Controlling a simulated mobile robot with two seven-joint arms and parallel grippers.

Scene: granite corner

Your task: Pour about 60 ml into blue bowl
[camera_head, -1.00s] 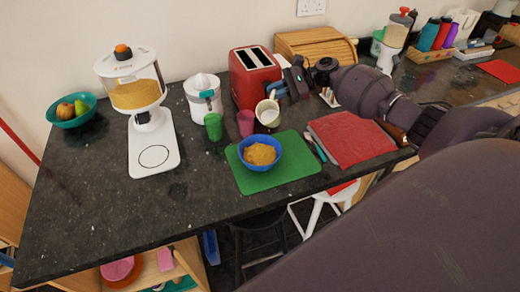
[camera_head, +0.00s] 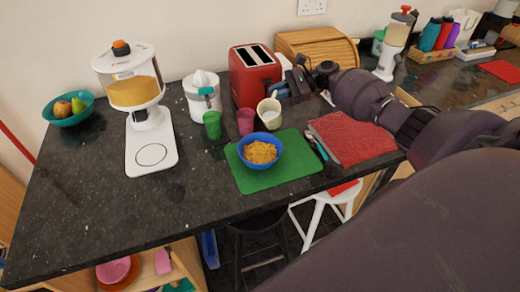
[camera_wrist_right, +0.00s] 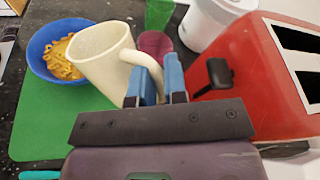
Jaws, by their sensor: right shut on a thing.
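The blue bowl (camera_head: 278,160) sits on a green mat and holds yellow-orange, pasta-like food (camera_head: 260,153). It also shows in the wrist view (camera_wrist_right: 40,50). A cream mug (camera_head: 269,114) is just behind the bowl, its mouth toward the head camera; it looks tilted. In the wrist view the mug (camera_wrist_right: 103,66) partly covers the bowl's right side. My right gripper (camera_head: 284,93) is shut on the mug's handle, its blue fingertips (camera_wrist_right: 160,82) on either side. What the mug holds is not visible, and no stream shows. My left gripper is out of view.
The green mat (camera_head: 285,181) lies on the dark counter. A red toaster (camera_head: 254,85), pink cup (camera_head: 245,122) and green cup (camera_head: 212,125) stand close behind. A folded red cloth (camera_head: 352,140) lies right of the mat. The counter's front left is clear.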

